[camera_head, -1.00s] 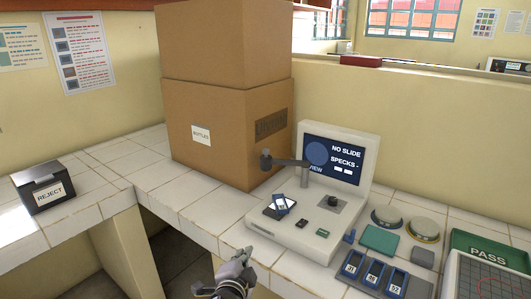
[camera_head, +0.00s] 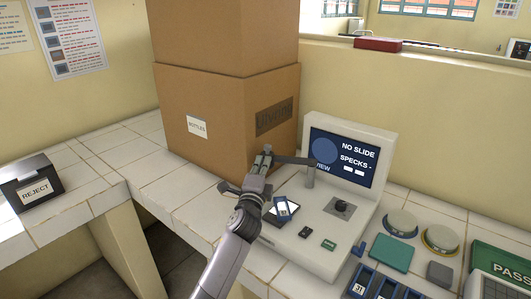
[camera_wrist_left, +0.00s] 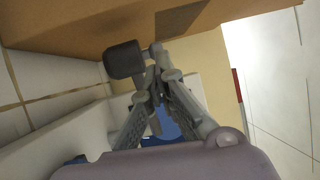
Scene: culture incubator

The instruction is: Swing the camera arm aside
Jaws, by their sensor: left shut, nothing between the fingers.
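The camera arm (camera_head: 292,160) is a grey bar on a short post, reaching left over the stage of the viewer machine (camera_head: 335,206). Its dark camera head shows in the left wrist view (camera_wrist_left: 124,60), just beside my fingertips; in the head view my gripper largely hides it. My left gripper (camera_head: 262,158) is shut and empty at the arm's left end; it also shows in the left wrist view (camera_wrist_left: 158,62). I cannot tell whether it touches the camera head. The screen (camera_head: 341,158) reads "NO SLIDE". My right gripper is out of view.
A tall cardboard box (camera_head: 215,115) stands close behind and left of the camera arm. Round dishes (camera_head: 401,220), a green pad (camera_head: 390,253) and a slide rack (camera_head: 372,285) sit at the right. A reject bin (camera_head: 32,188) stands left.

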